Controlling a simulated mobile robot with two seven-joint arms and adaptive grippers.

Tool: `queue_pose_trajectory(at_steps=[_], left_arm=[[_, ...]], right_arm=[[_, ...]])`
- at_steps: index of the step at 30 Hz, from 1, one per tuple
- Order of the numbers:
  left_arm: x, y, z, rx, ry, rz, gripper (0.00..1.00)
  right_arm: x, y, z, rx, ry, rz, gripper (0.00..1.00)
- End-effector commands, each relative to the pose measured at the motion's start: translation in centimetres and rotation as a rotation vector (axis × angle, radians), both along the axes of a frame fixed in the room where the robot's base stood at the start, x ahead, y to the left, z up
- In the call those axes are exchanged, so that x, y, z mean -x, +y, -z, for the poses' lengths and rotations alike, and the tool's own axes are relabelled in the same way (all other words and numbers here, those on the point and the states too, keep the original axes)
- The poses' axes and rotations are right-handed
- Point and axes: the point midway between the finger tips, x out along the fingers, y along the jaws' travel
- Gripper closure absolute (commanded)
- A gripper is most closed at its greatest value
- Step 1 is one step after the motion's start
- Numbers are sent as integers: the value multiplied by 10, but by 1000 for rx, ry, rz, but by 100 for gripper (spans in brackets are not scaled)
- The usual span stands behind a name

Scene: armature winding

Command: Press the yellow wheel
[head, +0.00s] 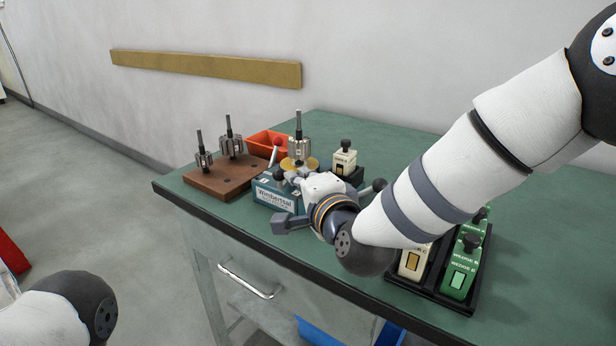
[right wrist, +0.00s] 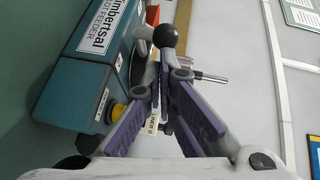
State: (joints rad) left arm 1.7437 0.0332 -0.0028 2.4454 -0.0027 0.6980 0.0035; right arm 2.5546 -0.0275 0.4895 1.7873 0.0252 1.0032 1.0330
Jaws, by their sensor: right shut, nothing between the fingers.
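The teal slot feeder box (head: 272,197) stands on the green bench, and its lettered side shows in the right wrist view (right wrist: 75,85). A yellow disc (head: 288,163), likely the yellow wheel, shows on top of it in the head view, partly hidden. In the right wrist view a round yellow part (right wrist: 118,113) sits at the box's side, left of the fingers. My right gripper (right wrist: 160,85) is shut and empty beside the box. A black ball knob (right wrist: 166,36) shows beyond its tips. I cannot tell whether the fingers touch anything. My left gripper is out of view.
A brown block (head: 225,178) with upright armatures stands left of the feeder, with a red bin (head: 268,144) behind. A black tray (head: 455,296) with green and cream wedge dispensers lies at the right front. The bench's back right (head: 395,150) is clear.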

Motion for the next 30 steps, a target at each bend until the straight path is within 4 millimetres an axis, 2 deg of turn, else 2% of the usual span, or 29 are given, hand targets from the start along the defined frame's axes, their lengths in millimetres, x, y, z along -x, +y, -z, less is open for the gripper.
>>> queue_pose_trajectory(at_steps=[8, 30], left_arm=[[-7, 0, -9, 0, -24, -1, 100], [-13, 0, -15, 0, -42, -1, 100]], right_arm=[[0, 13, -3, -1, -2, 101, 100], [-7, 42, 0, -1, 0, 97, 100]])
